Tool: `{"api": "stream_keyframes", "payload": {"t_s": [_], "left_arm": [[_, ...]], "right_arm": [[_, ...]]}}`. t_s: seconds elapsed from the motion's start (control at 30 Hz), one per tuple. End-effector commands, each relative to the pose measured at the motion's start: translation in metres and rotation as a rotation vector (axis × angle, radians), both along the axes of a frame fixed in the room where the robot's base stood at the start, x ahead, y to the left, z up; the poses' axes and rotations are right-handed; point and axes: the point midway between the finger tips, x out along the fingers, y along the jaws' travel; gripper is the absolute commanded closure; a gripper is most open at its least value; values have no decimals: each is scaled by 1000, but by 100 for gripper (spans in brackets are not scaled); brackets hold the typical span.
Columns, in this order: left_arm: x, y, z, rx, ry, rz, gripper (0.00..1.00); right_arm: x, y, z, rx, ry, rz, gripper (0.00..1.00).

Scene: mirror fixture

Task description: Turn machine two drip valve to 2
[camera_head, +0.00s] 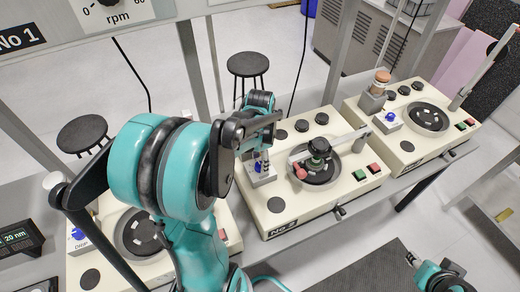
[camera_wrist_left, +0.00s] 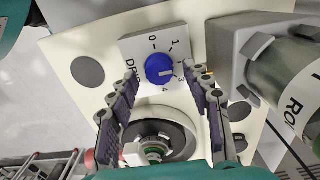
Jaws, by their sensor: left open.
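Machine two (camera_head: 325,205) is the cream bench unit marked "No 2" in the middle of the head view. Its drip valve is a blue knob (camera_head: 258,166) on a small pale box at the unit's back left. In the left wrist view the blue knob (camera_wrist_left: 159,70) shows a white pointer mark aimed roughly right, near the 3. The 2 is hard to read. My left gripper (camera_head: 260,130) is above the valve; its open fingers (camera_wrist_left: 163,74) appear on either side of the knob, apart from it. My right gripper (camera_head: 413,259) is low at the right, its jaw state unclear.
A polishing plate (camera_head: 318,172) with a holder arm sits right of the valve. A grey block and labelled cylinder (camera_wrist_left: 285,80) stand close beside the valve in the wrist view. Another cream unit (camera_head: 410,125) is at right, and stools (camera_head: 247,66) stand behind.

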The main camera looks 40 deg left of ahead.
Motion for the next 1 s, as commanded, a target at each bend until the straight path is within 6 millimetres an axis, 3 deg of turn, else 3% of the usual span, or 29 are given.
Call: {"api": "stream_keyframes", "payload": {"t_s": [0.3,0.5,1.0], "left_arm": [[-1,0,69,0,0,0,51],[0,0,97,0,0,0,51],[0,0,104,0,0,0,51]], "right_arm": [[0,0,0,0,0,0,60],[0,0,0,0,0,0,60],[0,0,0,0,0,0,60]]}}
